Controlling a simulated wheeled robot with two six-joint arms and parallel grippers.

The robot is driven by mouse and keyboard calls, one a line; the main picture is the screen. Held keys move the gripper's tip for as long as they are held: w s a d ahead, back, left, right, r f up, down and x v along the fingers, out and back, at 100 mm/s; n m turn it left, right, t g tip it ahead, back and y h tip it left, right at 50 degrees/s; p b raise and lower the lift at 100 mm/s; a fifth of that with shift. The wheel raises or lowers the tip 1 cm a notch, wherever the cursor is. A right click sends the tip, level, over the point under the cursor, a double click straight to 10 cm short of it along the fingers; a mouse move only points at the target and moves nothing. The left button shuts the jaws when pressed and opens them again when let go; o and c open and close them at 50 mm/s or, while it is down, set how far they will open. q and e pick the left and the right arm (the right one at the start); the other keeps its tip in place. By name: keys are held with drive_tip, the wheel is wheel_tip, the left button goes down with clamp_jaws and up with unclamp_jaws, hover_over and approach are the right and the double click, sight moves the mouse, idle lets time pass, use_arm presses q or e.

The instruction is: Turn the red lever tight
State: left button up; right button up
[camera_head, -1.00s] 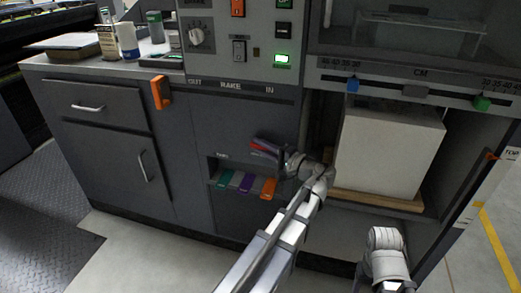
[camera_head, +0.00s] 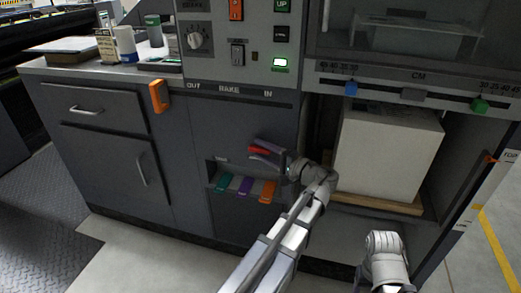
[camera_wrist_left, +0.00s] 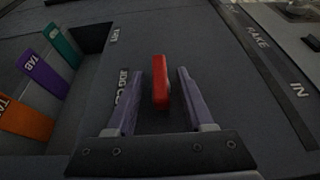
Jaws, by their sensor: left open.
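The red lever (camera_head: 259,150) sticks out from the dark cabinet front, above the slot with coloured tabs. In the left wrist view the red lever (camera_wrist_left: 160,82) stands upright between the two purple-grey fingers of my left gripper (camera_wrist_left: 158,95). A gap shows on both sides of it. In the head view my left gripper (camera_head: 266,156) is at the lever, its fingers open and pointing left, partly covering it. Where the lever joins the panel is hard to see. My right arm shows at the lower right, but its gripper is not visible.
Teal (camera_head: 223,182), purple (camera_head: 245,186) and orange (camera_head: 267,190) tabs sit just below. An orange handle (camera_head: 158,96) juts out at the left. A white paper stack (camera_head: 388,155) fills the bay at the right. Floor is free at the front left.

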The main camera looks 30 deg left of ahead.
sight(268, 153)
use_arm(q)
drive_tip(key=d, duration=0.4)
drive_tip(key=s+d, duration=0.1)
drive_tip(key=d, duration=0.1)
drive_tip(key=shift+d, duration=0.35)
drive_tip(key=s+d+f+m+h+p, duration=0.1)
drive_tip(key=s+d+f+h, duration=0.3)
drive_tip(key=f, duration=0.3)
drive_tip(key=s+d+f+h, duration=0.3)
drive_tip(key=d+f+h, duration=0.15)
drive_tip(key=f, duration=0.25)
drive_tip(key=s+d+f+m+g+h+p, duration=0.1)
drive_tip(key=s+d+f+g+h, duration=0.15)
drive_tip(key=s+d+h, duration=0.35)
drive_tip(key=s+d+f+g+h+p, duration=0.1)
drive_tip(key=s+d+f+h, duration=0.2)
drive_tip(key=d, duration=0.6)
wheel_tip(268, 153, up, 38)
drive_tip(key=p, duration=3.7)
drive_tip(key=shift+s+a+f+y, duration=0.15)
drive_tip(key=shift+s+a+y, duration=0.1)
drive_tip(key=shift+s+y, duration=0.1)
drive_tip(key=shift+t, duration=0.25)
